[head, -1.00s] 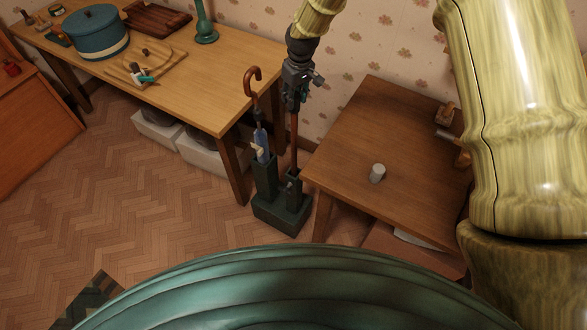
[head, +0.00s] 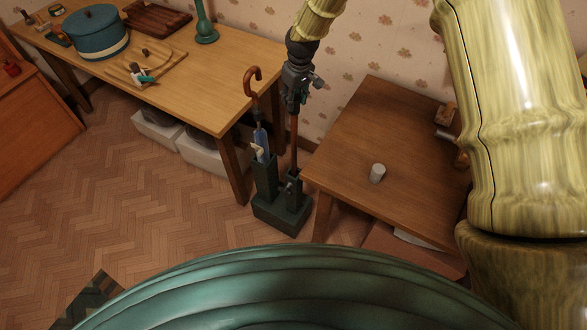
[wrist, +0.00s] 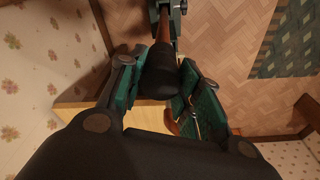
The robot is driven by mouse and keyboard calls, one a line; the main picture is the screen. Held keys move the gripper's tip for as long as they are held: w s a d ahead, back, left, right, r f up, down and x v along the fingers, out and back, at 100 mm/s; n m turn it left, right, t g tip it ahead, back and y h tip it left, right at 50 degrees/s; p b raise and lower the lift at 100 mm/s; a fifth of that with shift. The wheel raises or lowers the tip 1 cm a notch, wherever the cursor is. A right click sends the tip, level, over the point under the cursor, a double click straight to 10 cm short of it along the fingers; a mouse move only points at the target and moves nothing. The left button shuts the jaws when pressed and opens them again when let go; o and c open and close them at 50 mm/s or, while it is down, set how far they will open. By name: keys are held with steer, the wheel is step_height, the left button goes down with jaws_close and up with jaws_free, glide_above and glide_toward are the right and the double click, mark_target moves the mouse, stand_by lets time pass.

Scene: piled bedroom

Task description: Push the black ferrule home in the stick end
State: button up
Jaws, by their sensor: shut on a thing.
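The brown stick (head: 294,135) stands upright in the right-hand socket of the dark green stand (head: 281,216). The stick also shows in the wrist view (wrist: 163,30). The black ferrule (wrist: 160,75) is on the stick's upper end, between my green finger pads. My gripper (head: 296,98) is above the stand, shut on the ferrule; it also shows in the wrist view (wrist: 158,80). In the head view my gripper hides the ferrule. I cannot tell how far the ferrule sits on the stick.
An umbrella (head: 253,82) with a curved brown handle stands in the stand's left socket. A long table (head: 190,95) is on the left. The floor (head: 150,210) at left is clear.

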steer(key=shift+s+f, duration=0.1)
steer(key=shift+f, duration=0.05)
steer(key=o, duration=1.1)
steer(key=shift+r, duration=0.3)
steer(key=shift+r, duration=1.9)
steer(key=shift+r, duration=0.3)
